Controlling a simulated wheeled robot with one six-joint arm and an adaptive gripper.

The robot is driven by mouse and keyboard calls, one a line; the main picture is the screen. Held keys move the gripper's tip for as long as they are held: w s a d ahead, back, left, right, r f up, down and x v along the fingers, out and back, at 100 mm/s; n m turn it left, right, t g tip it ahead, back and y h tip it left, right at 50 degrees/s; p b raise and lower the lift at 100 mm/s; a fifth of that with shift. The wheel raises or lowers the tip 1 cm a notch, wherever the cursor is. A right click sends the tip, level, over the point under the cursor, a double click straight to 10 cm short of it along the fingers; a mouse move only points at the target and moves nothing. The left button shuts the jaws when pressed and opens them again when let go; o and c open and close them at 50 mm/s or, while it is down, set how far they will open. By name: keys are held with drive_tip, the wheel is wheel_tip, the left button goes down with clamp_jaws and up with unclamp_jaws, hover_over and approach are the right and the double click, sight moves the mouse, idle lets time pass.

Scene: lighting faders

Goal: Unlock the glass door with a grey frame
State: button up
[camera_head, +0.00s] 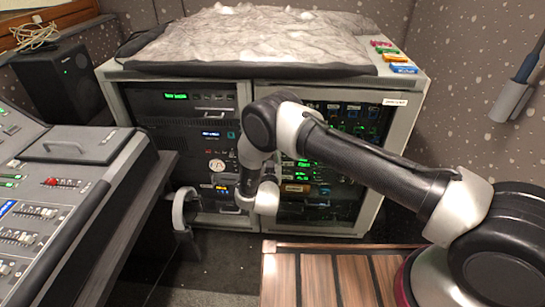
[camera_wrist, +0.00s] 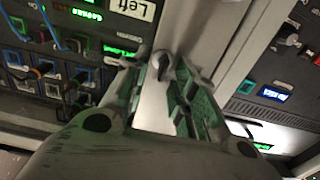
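The rack cabinet (camera_head: 246,92) has two glass doors with grey frames side by side. The right glass door (camera_head: 345,125) is partly hidden behind my arm. The left glass door (camera_head: 170,120) shows lit equipment behind it. Both look shut. In the wrist view, my gripper (camera_wrist: 163,78) points at a pale grey frame strip (camera_wrist: 200,40) between equipment panels. Its fingers are apart, with the pale strip showing between them. A small dark thing (camera_wrist: 160,60), possibly a lock or key, sits at the fingertips; I cannot tell whether they touch it. In the head view the fingers are hidden.
A label reading "Left" (camera_wrist: 132,8) appears upside down in the wrist view. A mixing desk (camera_head: 60,200) stands at left, with a curved grey thing (camera_head: 185,210) near its edge. A wooden slatted surface (camera_head: 330,275) lies in front. A grey holder (camera_head: 510,98) hangs on the right wall.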

drive_tip(key=shift+c, duration=0.4)
clamp_jaws()
drive_tip(key=m, duration=0.8)
drive_tip(key=d+m, duration=0.1)
drive_tip(key=m, duration=0.3)
drive_tip(key=shift+f+m, duration=0.35)
drive_tip(key=shift+m, duration=0.05)
drive_tip(key=shift+d+f+m, duration=0.1)
drive_tip(key=shift+f+m, duration=0.05)
drive_tip(key=shift+m, duration=1.15)
drive_tip(key=shift+d+f+m, duration=0.1)
drive_tip(key=shift+m, duration=1.2)
